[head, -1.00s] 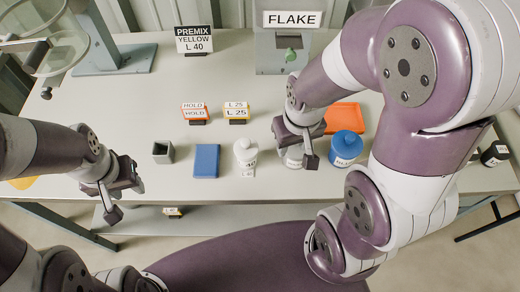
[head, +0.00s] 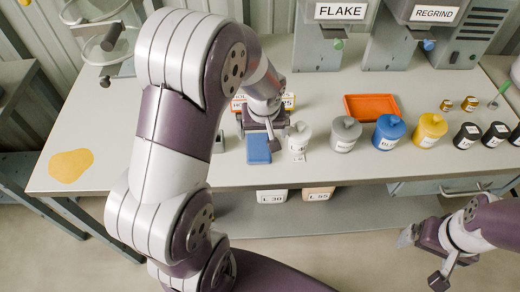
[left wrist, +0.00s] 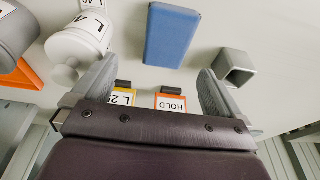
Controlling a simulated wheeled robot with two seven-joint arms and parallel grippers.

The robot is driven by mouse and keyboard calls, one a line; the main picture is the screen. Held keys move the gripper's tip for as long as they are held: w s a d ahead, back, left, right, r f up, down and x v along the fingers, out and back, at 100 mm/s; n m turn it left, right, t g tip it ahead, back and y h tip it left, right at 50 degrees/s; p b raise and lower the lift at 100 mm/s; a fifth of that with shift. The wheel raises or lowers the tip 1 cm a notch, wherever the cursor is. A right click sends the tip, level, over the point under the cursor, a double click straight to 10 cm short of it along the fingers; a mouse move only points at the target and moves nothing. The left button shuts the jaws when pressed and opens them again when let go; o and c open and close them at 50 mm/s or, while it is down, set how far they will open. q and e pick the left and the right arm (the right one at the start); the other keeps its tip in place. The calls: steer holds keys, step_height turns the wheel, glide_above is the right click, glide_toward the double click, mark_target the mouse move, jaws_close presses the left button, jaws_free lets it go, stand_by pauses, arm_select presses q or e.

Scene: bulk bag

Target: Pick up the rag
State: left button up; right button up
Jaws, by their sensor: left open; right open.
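My left gripper (head: 262,128) is open and empty, above the table close to the blue piece and pointing down. Its two fingers (left wrist: 157,72) stand wide apart in the left wrist view. My right gripper (head: 424,256) is open and empty, low in front of the table at the right.
A white jar (head: 299,138) stands close right of the blue piece. A grey jar (head: 345,134), blue jar (head: 388,131) and yellow jar (head: 428,131) follow. A small grey square cup (left wrist: 235,67) and an orange HOLD sign (left wrist: 171,103) are near my left gripper. A yellow patch (head: 70,165) lies far left.

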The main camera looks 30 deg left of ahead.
mark_target(258, 146)
arm_select(q)
steer(key=f, duration=0.1)
steer(key=s, duration=0.1)
steer(key=f, duration=0.1)
steer(key=shift+s+a+f, duration=0.15)
steer(key=shift+a+f, duration=0.2)
steer(key=x, duration=0.2)
steer(key=w+x, duration=0.1)
steer(key=x, duration=0.2)
steer(key=shift+r, duration=0.1)
steer(key=shift+s, duration=0.35)
steer(key=shift+w, duration=0.1)
steer(key=c, duration=1.1)
arm_select(e)
steer(key=shift+s+r, duration=0.2)
steer(key=shift+s, duration=0.7)
